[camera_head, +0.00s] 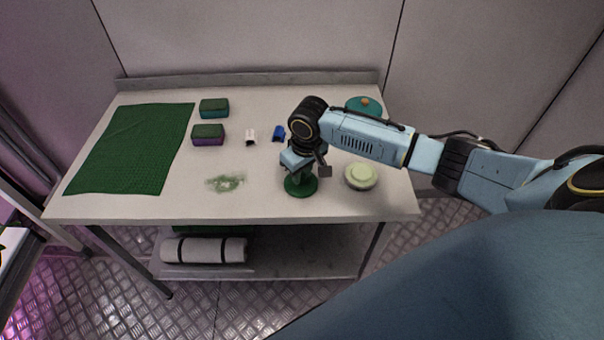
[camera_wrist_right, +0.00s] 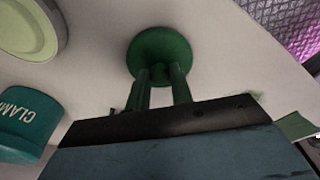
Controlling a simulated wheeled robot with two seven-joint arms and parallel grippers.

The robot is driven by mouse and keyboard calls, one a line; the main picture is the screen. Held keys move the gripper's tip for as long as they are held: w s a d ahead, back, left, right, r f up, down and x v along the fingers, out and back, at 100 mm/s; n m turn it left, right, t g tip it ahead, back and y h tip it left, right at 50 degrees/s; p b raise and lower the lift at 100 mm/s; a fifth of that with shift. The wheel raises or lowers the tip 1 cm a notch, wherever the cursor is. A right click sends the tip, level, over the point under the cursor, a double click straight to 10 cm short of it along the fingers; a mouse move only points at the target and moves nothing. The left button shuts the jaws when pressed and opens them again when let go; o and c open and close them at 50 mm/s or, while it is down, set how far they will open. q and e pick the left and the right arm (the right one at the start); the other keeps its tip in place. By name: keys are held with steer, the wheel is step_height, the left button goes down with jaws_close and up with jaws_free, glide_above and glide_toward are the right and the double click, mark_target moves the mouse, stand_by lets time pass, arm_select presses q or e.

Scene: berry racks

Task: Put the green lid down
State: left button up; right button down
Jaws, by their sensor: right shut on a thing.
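The green lid (camera_head: 301,188) is a dark green disc near the front of the table, right of centre. My right gripper (camera_head: 301,174) is above it, pointing down, and is shut on its upper part. In the right wrist view the lid (camera_wrist_right: 160,48) is at the far end of the fingers, and the gripper (camera_wrist_right: 160,74) grips it near its middle. The lid is at or very near the table top; I cannot tell whether it touches. My left gripper is not in view.
A pale green round container (camera_head: 361,177) stands close right of the lid. A teal round thing (camera_head: 356,103) is behind my arm. Two sponges (camera_head: 208,130), a white clip (camera_head: 250,136), a blue clip (camera_head: 279,133) and a green mat (camera_head: 130,150) lie left. A green smear (camera_head: 226,182) marks the table (camera_head: 270,205).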

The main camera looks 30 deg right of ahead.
mark_target(306, 185)
steer(key=shift+f, duration=0.3)
steer(key=c, duration=1.2)
jaws_free()
steer(key=shift+c, duration=0.2)
step_height(306, 185, up, 12)
steer(key=s+p, duration=0.1)
steer(key=p, duration=0.1)
steer(key=shift+s, duration=0.2)
steer(key=shift+d, duration=0.15)
